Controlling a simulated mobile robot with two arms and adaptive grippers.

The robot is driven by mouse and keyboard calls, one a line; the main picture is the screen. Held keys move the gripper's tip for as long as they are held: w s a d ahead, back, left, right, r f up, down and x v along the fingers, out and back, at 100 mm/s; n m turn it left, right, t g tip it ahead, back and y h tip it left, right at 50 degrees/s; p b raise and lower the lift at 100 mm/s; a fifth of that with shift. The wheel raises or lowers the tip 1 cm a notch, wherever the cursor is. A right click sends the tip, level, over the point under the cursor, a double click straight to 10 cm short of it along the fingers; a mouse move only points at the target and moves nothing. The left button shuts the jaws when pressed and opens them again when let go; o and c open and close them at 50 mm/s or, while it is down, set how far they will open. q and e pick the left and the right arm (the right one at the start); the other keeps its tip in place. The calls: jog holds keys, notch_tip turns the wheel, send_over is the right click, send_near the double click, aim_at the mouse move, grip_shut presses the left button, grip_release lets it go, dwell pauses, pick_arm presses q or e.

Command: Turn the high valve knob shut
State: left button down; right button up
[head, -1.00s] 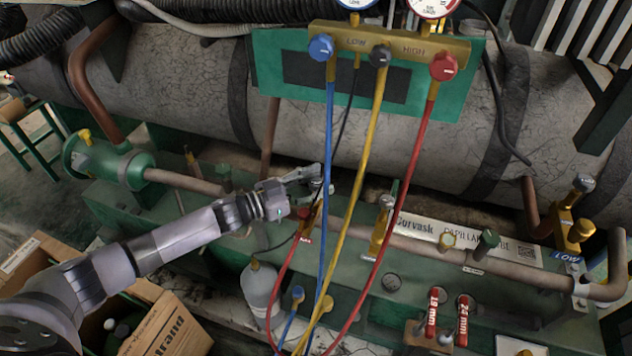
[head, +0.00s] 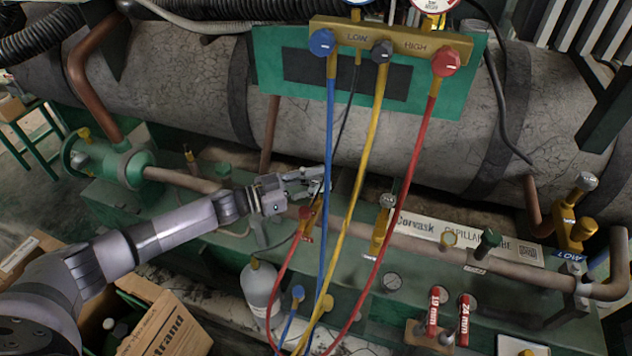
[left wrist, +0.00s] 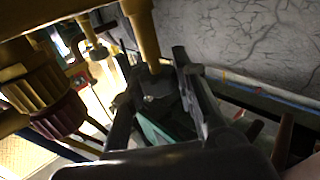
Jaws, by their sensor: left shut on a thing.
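My left gripper (head: 312,182) reaches in from the left to the brass valve (head: 312,214) that has the red hose on it. Its fingers are shut around the knob at the top of this valve, which the fingers mostly hide in the head view. In the left wrist view a brass stem (left wrist: 144,35) runs down to the dark knob (left wrist: 157,92) between the fingers (left wrist: 160,110). A red ribbed coupling (left wrist: 58,112) shows at the left there. The red knob (head: 446,62) by the word HIGH on the manifold (head: 415,47) is untouched. My right gripper is not in view.
Blue, yellow and red hoses (head: 412,170) hang from the manifold close to the right of my gripper. Another brass valve (head: 381,232) stands to the right, and one labelled LOW (head: 572,226) at the far right. A bottle (head: 262,290) and a cardboard box (head: 180,325) are below.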

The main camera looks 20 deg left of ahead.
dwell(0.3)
pick_arm(q)
jog(key=c, duration=1.2)
grip_release()
jog(key=shift+c, duration=0.2)
jog(key=v, duration=1.2)
jog(key=shift+f, duration=0.1)
